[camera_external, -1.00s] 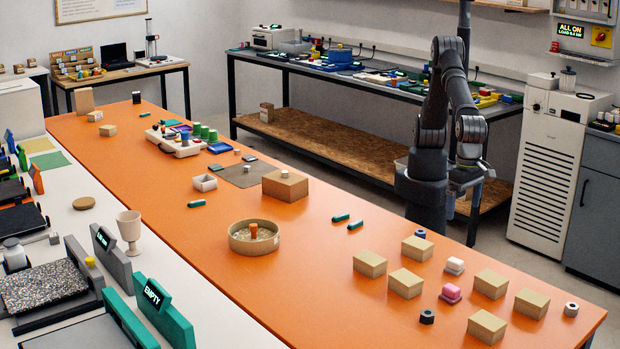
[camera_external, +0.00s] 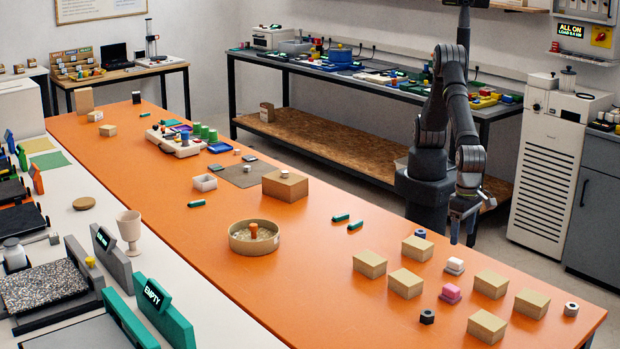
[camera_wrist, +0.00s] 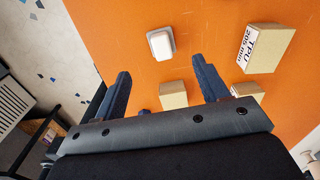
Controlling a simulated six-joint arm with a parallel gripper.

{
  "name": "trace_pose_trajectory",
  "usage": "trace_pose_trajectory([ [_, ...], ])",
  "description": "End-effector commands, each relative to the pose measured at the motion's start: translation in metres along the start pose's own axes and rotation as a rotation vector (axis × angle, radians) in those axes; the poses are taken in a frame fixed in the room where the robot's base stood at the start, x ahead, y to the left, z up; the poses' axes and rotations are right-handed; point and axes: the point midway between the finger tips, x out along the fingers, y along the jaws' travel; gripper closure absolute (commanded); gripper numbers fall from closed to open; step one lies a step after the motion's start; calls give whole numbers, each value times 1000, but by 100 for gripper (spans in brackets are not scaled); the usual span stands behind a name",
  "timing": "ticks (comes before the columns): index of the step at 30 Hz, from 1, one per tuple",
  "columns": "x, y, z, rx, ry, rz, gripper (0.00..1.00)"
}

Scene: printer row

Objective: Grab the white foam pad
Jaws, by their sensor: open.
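The white foam pad (camera_external: 455,263) is a small white block on a grey base, lying on the orange table among tan boxes. In the wrist view the white pad (camera_wrist: 160,43) is just beyond the fingertips, roughly centred between them. My gripper (camera_external: 463,236) hangs above the table's right edge, pointing down, close to the pad and apart from it. In the wrist view my gripper (camera_wrist: 161,72) has its two dark fingers spread wide with nothing held.
Several tan boxes (camera_external: 490,284) surround the pad; in the wrist view one box (camera_wrist: 266,48) carries a TPU label. A pink block (camera_external: 451,292), a dark nut (camera_external: 427,316), a grey nut (camera_external: 571,309) and a blue ring (camera_external: 420,233) are nearby.

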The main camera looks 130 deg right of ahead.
Motion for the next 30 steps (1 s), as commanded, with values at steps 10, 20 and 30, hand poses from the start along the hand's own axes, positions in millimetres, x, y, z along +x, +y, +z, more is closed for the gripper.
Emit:
trace_pose_trajectory([
  [10, 51, 0, -1, 0, 1, 1, 33],
  [20, 81, -1, -8, 1, 2, 2, 33],
  [30, 105, -1, -9, 1, -1, -1, 33],
])
